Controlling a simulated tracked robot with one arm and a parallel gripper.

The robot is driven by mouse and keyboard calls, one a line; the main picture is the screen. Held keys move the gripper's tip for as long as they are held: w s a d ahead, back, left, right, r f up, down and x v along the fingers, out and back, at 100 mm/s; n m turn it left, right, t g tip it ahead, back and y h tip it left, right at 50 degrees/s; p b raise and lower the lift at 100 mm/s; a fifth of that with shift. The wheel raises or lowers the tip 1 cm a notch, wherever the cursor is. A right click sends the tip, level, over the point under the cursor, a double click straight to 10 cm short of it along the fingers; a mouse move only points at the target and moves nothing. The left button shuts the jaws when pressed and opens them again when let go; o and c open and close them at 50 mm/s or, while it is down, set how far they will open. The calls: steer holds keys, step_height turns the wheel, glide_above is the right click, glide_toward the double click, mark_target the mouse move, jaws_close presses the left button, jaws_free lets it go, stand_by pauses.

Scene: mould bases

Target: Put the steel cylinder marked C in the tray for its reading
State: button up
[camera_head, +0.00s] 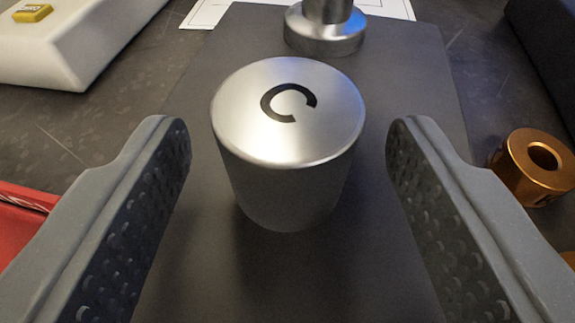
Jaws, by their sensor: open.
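The steel cylinder marked C (285,175) stands upright on a dark grey plate (400,70), its black C facing up on the bright top. My gripper (288,150) is open, with one finger on each side of the cylinder. A gap shows between each finger and the cylinder's side, so neither finger visibly touches it. I cannot tell for sure which thing in view is the tray; a red edge (25,235) shows at the left, mostly cut off by the frame and my left finger.
A steel post on a round foot (325,35) stands behind the cylinder. An orange ring-shaped part (535,165) lies at the right. A white block with a yellow button (80,45) sits at the upper left. White paper (205,12) lies at the back.

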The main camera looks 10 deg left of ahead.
steer(key=shift+p, duration=0.3)
steer(key=v, duration=1.3)
steer(key=shift+s+r+p, duration=0.2)
steer(key=shift+s+p, duration=0.1)
steer(key=shift+s, duration=0.1)
steer(key=shift+a, duration=0.15)
steer(key=d+r+m, duration=0.1)
steer(key=d+r, duration=0.2)
steer(key=r, duration=0.8)
steer(key=d+r, duration=0.4)
steer(key=r, duration=0.7)
steer(key=s+d+r+h, duration=0.1)
steer(key=s+d+r, duration=0.3)
steer(key=r, duration=0.4)
steer(key=s+d+r+t+h, duration=0.1)
steer(key=s+d+r, duration=0.4)
steer(key=d+r, duration=0.2)
steer(key=shift+d+r+m, duration=0.15)
steer(key=shift+r+m, duration=0.25)
steer(key=shift+r, duration=0.45)
